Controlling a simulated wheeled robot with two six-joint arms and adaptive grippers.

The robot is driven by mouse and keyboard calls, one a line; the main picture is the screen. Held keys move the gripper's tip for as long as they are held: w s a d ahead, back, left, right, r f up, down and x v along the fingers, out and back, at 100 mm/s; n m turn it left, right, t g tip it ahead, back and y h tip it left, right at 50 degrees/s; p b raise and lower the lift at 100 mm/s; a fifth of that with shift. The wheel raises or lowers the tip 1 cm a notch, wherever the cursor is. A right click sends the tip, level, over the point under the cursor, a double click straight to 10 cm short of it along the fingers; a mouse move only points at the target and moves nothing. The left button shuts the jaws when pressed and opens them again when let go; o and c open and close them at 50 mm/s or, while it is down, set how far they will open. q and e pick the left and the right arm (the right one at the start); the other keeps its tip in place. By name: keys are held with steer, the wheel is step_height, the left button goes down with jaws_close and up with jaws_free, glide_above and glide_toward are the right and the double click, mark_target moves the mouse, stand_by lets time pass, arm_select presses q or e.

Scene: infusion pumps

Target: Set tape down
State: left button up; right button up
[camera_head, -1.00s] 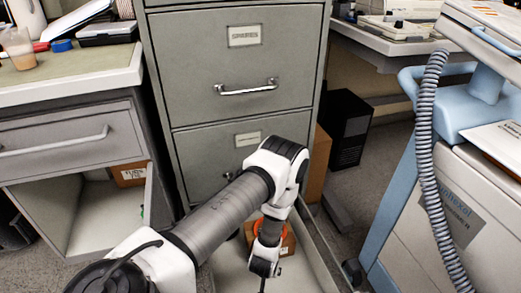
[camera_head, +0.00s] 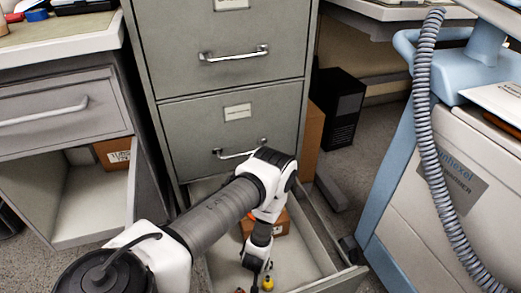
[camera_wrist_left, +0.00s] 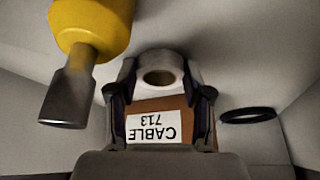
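The roll of tape (camera_wrist_left: 158,72) is pale with a round hole and shows between the two fingertips of my left gripper (camera_wrist_left: 160,80) in the left wrist view. The fingertips press against both its sides. In the head view my left gripper (camera_head: 257,268) points down into the open bottom drawer (camera_head: 318,238) of the grey filing cabinet; the tape cannot be made out there. I cannot tell whether the tape touches the drawer floor. My right gripper is not in view.
In the drawer lie a brown box (camera_wrist_left: 173,105) labelled CABLE 713, a black ring (camera_wrist_left: 248,115) and a yellow-handled tool (camera_wrist_left: 90,25) close to the left finger. The drawer walls are near. A blue-grey cart (camera_head: 430,200) stands to the right.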

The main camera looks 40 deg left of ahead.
arm_select(q)
steer(key=o, duration=0.3)
steer(key=shift+o, duration=0.2)
steer(key=shift+r, duration=0.25)
steer(key=p+v, duration=0.6)
steer(key=v, duration=0.6)
steer(key=shift+a, duration=0.1)
